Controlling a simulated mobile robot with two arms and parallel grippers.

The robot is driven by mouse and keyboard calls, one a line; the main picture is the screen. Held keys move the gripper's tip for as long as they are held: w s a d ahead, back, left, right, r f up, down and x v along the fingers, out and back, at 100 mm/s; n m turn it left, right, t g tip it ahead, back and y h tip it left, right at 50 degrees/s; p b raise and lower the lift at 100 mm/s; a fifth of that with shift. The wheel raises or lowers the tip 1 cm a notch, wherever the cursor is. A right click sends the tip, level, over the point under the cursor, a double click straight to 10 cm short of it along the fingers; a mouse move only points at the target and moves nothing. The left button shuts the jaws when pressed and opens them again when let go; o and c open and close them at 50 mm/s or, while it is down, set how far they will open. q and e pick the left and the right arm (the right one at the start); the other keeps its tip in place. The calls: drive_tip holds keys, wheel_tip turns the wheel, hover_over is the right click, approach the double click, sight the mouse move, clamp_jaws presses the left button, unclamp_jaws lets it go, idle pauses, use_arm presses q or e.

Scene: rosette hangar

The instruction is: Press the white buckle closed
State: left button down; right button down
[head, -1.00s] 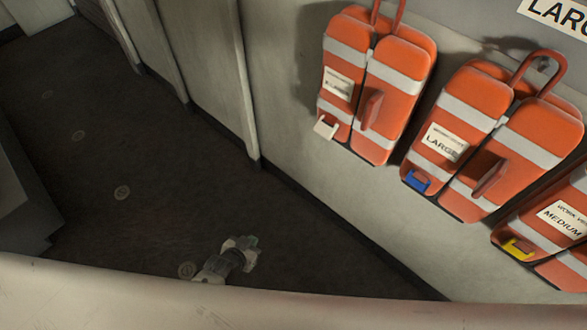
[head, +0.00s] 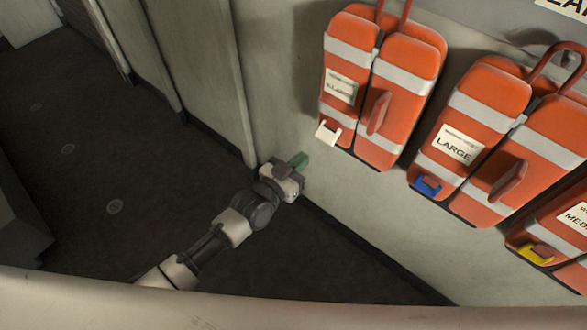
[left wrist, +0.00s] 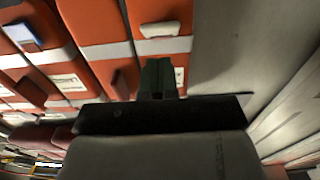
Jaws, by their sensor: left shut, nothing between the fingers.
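The white buckle (head: 327,133) is on the lower left edge of the leftmost orange life vest (head: 383,85), which hangs on the wall. In the left wrist view the white buckle (left wrist: 160,29) shows above the fingertips, on the orange vest. My left gripper (head: 300,160) is shut and empty, with green fingertips. In the head view it is below and left of the white buckle, apart from it. In the left wrist view the shut fingers (left wrist: 159,72) point toward the vest's lower edge. I cannot tell whether the buckle is latched. My right gripper is out of view.
A second vest (head: 500,140) with a blue buckle (head: 428,185) hangs to the right. A third with a yellow buckle (head: 537,254) is at the right edge. Bare wall (head: 290,100) lies left of the first vest, and dark floor (head: 120,170) is open at left.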

sight(325, 138)
use_arm(q)
drive_tip(key=b+x, duration=0.1)
drive_tip(key=x, duration=0.3)
drive_tip(key=shift+w+b, duration=0.15)
drive_tip(key=shift+b, duration=0.2)
drive_tip(key=shift+w+d, duration=0.15)
idle(1.0)
drive_tip(key=shift+f, duration=0.1)
idle(0.8)
drive_tip(key=shift+w+d, duration=0.15)
drive_tip(key=shift+w+d+b, duration=0.15)
drive_tip(key=shift+w+b, duration=0.15)
drive_tip(key=shift+b, duration=0.05)
drive_tip(key=shift+w+d, duration=0.15)
